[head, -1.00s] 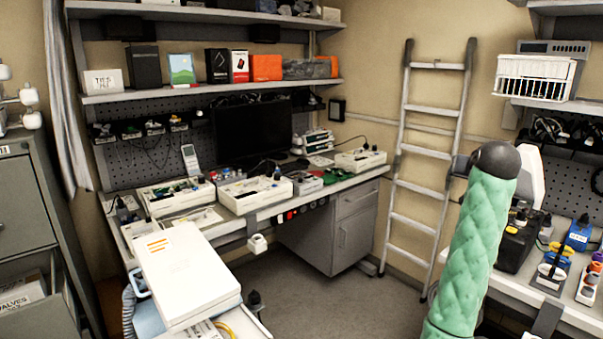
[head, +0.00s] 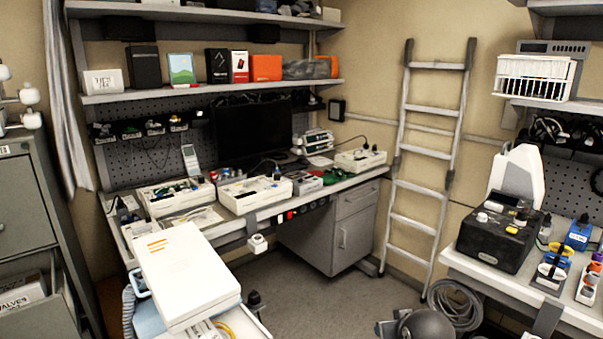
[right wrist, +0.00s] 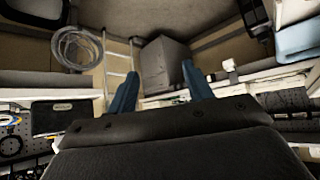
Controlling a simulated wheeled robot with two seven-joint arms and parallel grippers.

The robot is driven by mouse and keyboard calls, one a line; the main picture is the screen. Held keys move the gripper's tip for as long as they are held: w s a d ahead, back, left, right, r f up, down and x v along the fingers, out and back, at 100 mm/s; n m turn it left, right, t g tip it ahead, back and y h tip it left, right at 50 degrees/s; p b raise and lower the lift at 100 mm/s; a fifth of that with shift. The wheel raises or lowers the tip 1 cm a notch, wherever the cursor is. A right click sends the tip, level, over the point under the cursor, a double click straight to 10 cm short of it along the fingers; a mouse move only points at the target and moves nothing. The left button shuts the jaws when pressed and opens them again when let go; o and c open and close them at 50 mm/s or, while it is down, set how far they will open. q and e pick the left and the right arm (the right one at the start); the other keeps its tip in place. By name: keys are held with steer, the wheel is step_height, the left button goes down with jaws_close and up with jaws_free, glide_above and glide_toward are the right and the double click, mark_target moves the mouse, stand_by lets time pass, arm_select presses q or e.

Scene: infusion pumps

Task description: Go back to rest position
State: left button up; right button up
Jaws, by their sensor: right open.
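My right gripper (right wrist: 160,72) shows in the right wrist view. Its two blue fingers are wide apart with nothing between them. Beyond the fingers are the floor and a grey drawer cabinet. In the head view the right gripper is not visible. Only a dark rounded part, probably of my right arm, shows at the bottom edge. My left gripper and left arm are in neither view.
The workbench (head: 262,212) holds opened pump housings and a dark monitor (head: 253,129). A white case (head: 185,275) stands at front left. A ladder (head: 430,150) leans on the wall. The right bench carries a black box (head: 497,238). A coiled hose (head: 458,305) lies on the floor.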

steer(key=s+a+f+g, duration=0.2)
steer(key=s+f+g, duration=0.1)
steer(key=s+f, duration=1)
steer(key=s+a+f+n+g, duration=0.1)
steer(key=s+a+f+g, duration=0.2)
steer(key=s+f, duration=0.9)
steer(key=s+g, duration=0.1)
steer(key=s, duration=0.6)
steer(key=shift+s+a+f+y, duration=0.2)
steer(key=shift+s+f+y, duration=0.15)
steer(key=shift+f+y, duration=0.05)
